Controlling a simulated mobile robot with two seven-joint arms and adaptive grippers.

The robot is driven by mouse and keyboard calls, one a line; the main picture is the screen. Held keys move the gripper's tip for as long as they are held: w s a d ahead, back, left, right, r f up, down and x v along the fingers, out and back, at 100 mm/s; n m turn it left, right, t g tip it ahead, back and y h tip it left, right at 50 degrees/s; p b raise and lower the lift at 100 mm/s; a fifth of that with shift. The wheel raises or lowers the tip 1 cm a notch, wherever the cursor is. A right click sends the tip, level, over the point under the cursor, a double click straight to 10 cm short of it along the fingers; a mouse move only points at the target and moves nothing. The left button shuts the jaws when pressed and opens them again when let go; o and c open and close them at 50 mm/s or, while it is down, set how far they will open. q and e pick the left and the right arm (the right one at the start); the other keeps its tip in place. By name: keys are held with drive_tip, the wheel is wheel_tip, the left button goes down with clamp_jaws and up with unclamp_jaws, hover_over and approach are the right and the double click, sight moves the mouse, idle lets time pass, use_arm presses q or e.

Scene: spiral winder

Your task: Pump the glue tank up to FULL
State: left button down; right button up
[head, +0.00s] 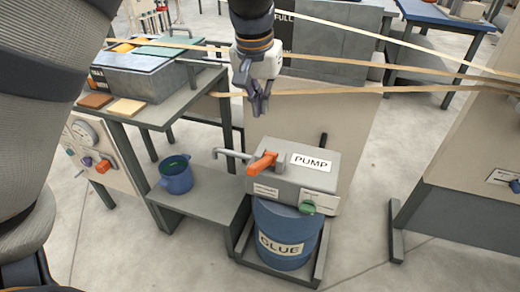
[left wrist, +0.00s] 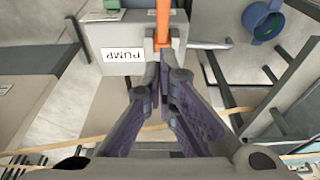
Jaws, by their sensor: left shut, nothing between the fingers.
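The grey pump box (head: 310,174) with a PUMP label sits on top of the blue GLUE drum (head: 283,233). An orange lever (head: 262,163) sticks out of the box's left side, and a green knob (head: 308,207) is on its front. A grey spout reaches left from the box. My left gripper (head: 260,108) hangs above and behind the pump, pointing down, shut and empty. In the left wrist view its fingertips (left wrist: 162,62) appear just below the orange lever (left wrist: 163,20); contact cannot be told. A dark panel reading FULL (head: 284,25) is partly hidden at the top. My right gripper is out of view.
A blue pot (head: 176,175) stands on a low grey shelf (head: 205,207) left of the drum. Tan strips (head: 330,92) stretch across behind and around my left gripper. A bench with a grey tray (head: 150,72) is at the left. Floor is clear right of the drum.

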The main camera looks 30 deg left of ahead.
use_arm(q)
drive_tip(key=shift+f, duration=0.2)
drive_tip(key=b, duration=0.1)
hover_over(263, 162)
drive_tip(key=x, duration=0.3)
drive_tip(key=s+x, duration=0.1)
drive_tip(key=x, duration=0.2)
drive_tip(key=s+x, duration=0.1)
drive_tip(key=x, duration=0.2)
drive_tip(key=shift+w+d+f, duration=0.15)
drive_tip(key=shift+d+f, duration=0.1)
drive_tip(key=shift+f, duration=0.3)
drive_tip(key=shift+s+d+f, duration=0.1)
drive_tip(key=shift+s+f, duration=0.4)
drive_tip(key=shift+f, duration=0.3)
drive_tip(key=shift+s+d+f, duration=0.15)
drive_tip(key=shift+s+f, duration=0.35)
drive_tip(key=shift+f, duration=0.25)
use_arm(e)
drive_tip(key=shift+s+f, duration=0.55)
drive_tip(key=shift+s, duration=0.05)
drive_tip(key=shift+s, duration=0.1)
